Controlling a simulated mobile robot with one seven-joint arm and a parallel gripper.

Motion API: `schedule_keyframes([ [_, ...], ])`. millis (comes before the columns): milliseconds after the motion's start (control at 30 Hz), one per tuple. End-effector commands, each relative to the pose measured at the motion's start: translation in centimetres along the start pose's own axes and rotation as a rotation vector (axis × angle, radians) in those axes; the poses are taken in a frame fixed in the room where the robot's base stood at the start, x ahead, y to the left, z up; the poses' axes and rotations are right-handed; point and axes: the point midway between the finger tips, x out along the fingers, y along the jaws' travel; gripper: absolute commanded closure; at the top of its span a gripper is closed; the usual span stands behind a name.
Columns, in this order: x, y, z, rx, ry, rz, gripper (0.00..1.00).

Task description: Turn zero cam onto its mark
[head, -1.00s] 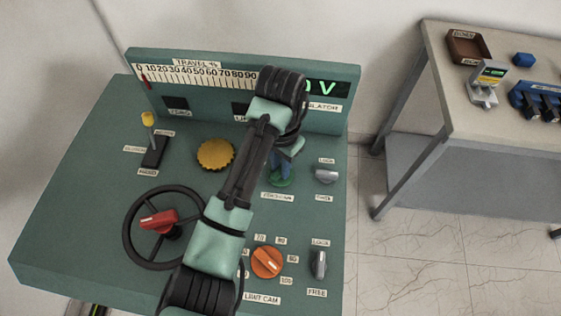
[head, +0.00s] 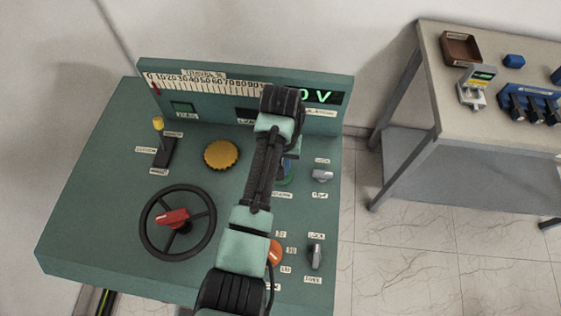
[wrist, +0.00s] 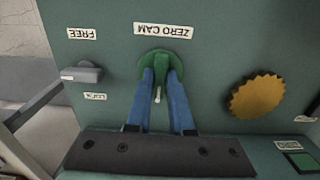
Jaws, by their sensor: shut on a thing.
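The zero cam (wrist: 163,60) is a round green knob on the green panel, below its upside-down ZERO CAM label (wrist: 163,31) in the wrist view. My gripper (wrist: 161,74) is shut on its raised middle part, one blue finger on each side. A small pale pointer (wrist: 157,95) shows between the fingers; I cannot tell whether it meets a mark. In the head view my arm hides most of the zero cam (head: 286,180). The grey lock knob (head: 322,176) beside it lies sideways, between its two labels.
The yellow knob (head: 222,155), handwheel (head: 178,222), yellow-topped lever (head: 160,145) and orange limit cam knob (head: 275,253) surround my arm. The red needle (head: 155,88) stands near 0. A side table (head: 440,95) stands at the right.

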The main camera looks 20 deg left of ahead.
Motion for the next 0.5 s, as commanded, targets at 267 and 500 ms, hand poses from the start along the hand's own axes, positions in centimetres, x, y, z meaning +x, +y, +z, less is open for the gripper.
schedule_keyframes([
  [267, -0.10, 0.01, -0.11, -0.012, 0.004, 0.000, 1.00],
  [500, -0.11, 0.00, -0.13, -0.011, 0.004, 0.000, 0.69],
])
